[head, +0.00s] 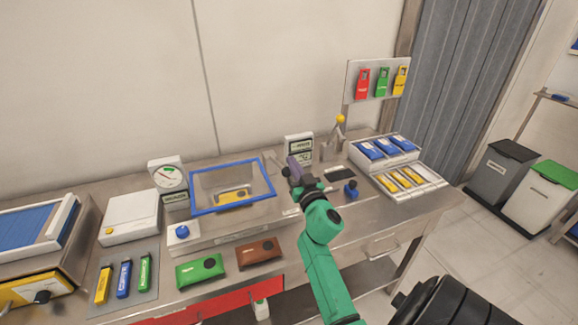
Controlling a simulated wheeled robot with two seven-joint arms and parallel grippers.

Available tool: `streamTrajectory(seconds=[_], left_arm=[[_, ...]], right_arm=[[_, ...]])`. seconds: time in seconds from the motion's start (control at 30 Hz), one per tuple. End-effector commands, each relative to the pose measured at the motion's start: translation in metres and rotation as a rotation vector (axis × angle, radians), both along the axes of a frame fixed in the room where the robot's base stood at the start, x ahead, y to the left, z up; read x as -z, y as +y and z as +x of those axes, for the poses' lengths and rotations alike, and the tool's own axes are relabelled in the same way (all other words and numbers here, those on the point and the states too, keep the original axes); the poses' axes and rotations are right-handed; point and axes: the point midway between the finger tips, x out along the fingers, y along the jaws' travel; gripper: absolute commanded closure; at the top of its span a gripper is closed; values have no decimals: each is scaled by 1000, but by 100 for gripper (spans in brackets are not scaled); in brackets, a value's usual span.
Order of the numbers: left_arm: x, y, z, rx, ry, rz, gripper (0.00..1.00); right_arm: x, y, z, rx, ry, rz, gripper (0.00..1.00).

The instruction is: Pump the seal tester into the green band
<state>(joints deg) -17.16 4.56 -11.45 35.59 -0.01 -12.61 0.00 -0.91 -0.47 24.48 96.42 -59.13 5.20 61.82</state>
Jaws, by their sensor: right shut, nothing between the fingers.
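The seal tester chamber has a blue-framed clear lid (212,209) and a yellow item (233,196) inside. A round white dial gauge (167,175) with a green band stands at its upper left; its needle is too small to read surely. A grey lever with a yellow ball knob (340,119) rises near the back of the bench, right of the chamber. My right gripper (294,171) is shut and empty, right of the chamber and left of the lever, apart from the knob. My left gripper is not in view.
A small display box (299,146) stands just behind my right gripper. A rack of blue and yellow packs (418,190) is at right, with hanging tags (382,82) above. Green (199,272) and brown (258,253) pouches lie in front. A white box (131,218) stands left.

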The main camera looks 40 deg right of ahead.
Motion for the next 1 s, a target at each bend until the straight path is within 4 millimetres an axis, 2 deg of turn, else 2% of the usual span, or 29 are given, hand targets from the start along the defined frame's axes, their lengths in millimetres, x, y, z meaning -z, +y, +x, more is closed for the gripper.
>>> streamTrajectory(seconds=[0.17, 0.23, 0.4, 0.8, 0.87, 1.0], left_arm=[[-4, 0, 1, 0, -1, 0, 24], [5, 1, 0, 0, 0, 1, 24], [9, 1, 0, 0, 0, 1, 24], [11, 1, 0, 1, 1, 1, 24], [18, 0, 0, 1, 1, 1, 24], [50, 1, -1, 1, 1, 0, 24]], right_arm=[[-8, -14, 37, 1, -4, 1, 100], [13, -12, 35, 1, 0, 8, 100], [31, -10, 30, 1, 0, 2, 100], [35, -9, 29, 0, -2, -1, 100], [40, -9, 29, -1, -8, -3, 100], [58, -8, 26, -1, -48, -17, 100]])
